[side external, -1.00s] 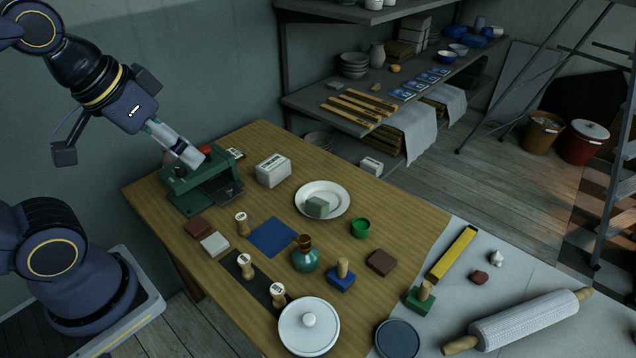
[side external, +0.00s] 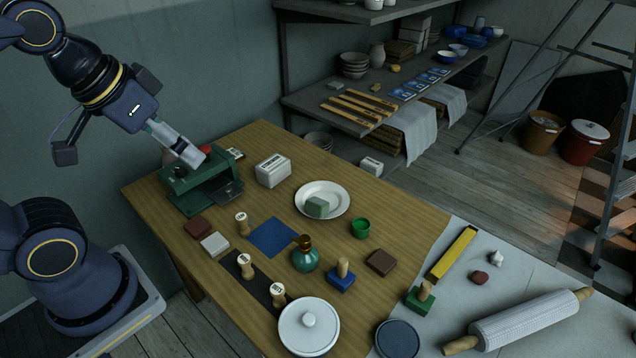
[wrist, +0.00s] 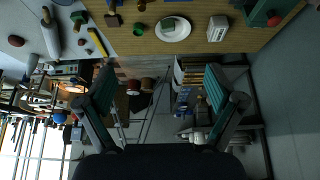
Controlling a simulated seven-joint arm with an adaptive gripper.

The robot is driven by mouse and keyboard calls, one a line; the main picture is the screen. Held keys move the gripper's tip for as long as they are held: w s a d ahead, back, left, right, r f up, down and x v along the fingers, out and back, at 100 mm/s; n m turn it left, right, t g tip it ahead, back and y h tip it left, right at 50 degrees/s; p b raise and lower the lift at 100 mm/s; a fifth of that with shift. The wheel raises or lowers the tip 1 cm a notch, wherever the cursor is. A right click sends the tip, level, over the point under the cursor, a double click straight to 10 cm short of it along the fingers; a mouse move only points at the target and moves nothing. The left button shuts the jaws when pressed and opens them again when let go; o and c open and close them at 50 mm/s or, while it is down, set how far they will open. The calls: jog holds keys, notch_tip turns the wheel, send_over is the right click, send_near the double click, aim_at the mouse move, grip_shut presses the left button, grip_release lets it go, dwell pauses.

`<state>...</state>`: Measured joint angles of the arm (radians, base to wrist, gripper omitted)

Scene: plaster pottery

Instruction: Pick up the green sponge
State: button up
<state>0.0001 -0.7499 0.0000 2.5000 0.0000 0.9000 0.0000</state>
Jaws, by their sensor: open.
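In the wrist view the sponge (wrist: 169,24) lies on the plate (wrist: 184,36) near the top of the picture. My gripper (side external: 197,158) is above the table's left end, close over a green machine, well left of the sponge and higher than it. In the wrist view my gripper (wrist: 158,88) is open, its two fingers wide apart with nothing between them.
The green press-like machine (side external: 186,185) stands below my gripper. A white box (side external: 273,170) stands left of the plate. A small green cup (side external: 360,228), a teal bottle (side external: 305,258) and a blue mat (side external: 273,237) lie nearer the front. A shelf unit (side external: 300,103) stands behind the table.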

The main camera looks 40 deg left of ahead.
jog(key=w+r+t, duration=0.2)
jog(key=w+r, duration=0.1)
jog(key=w, duration=0.1)
jog(key=g, duration=0.1)
send_over(317, 201)
jog(key=s, duration=0.4)
notch_tip(317, 201, down, 16)
jog(key=f, duration=0.7)
jog(key=w+f+g, duration=0.1)
jog(key=f, duration=0.6)
jog(key=w+a+f+n+g+h, duration=0.1)
jog(key=f, duration=0.6)
jog(key=shift+w, duration=0.2)
jog(key=shift+d+x, duration=0.15)
jog(key=shift+x, duration=1.2)
jog(key=shift+d+x, duration=0.15)
jog(key=shift+x, duration=1.25)
